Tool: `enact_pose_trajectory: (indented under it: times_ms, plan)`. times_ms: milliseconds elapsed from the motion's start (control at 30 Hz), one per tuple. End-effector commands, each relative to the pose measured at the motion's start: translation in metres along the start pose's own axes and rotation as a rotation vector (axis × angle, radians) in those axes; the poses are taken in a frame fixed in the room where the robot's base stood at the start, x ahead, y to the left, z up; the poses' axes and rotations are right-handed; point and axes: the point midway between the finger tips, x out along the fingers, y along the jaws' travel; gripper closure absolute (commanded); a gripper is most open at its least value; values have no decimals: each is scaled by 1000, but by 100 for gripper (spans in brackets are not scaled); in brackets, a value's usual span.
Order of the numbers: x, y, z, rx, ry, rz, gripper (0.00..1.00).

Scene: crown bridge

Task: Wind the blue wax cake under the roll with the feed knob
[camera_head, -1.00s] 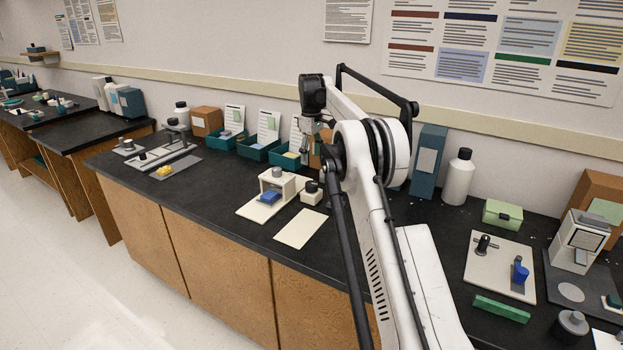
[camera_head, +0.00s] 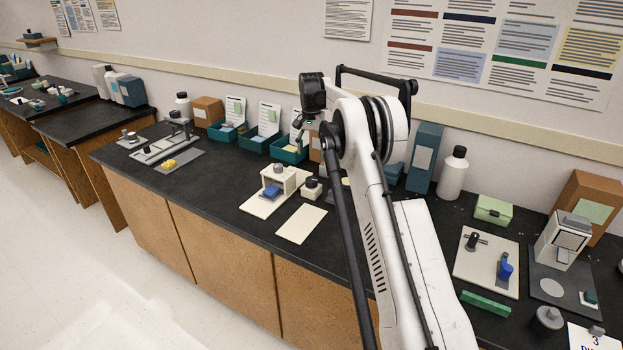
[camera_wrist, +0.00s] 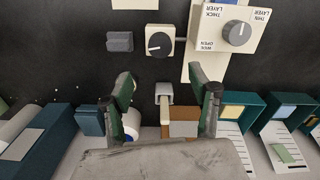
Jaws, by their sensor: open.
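The blue wax cake (camera_head: 271,192) lies on a cream base board (camera_head: 256,208), at the front of a small cream stand (camera_head: 290,178) with a grey knob on top. The roll itself cannot be made out. A small cream box with a dark knob (camera_head: 311,187), apparently the feed knob, is right of the stand.
A stand-top dial (camera_wrist: 238,33) carries layer labels. A dark grey block (camera_wrist: 120,42) sits beside the knob box. Teal bins (camera_head: 290,153) with cards, a brown box (camera_wrist: 184,122) and bottles line the wall. A bare cream sheet (camera_head: 301,224) lies in front.

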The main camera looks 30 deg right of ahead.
Motion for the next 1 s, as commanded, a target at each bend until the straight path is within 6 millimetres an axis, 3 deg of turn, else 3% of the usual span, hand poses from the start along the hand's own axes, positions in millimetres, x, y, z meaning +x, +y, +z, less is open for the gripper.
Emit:
enact_pose_trajectory:
  times_ms: [600, 800, 1000]
  plan:
    - [104, 0, 0, -3, 0, 0, 44]
    - [126, 0, 0, -4, 0, 0, 44]
    - [132, 0, 0, -4, 0, 0, 44]
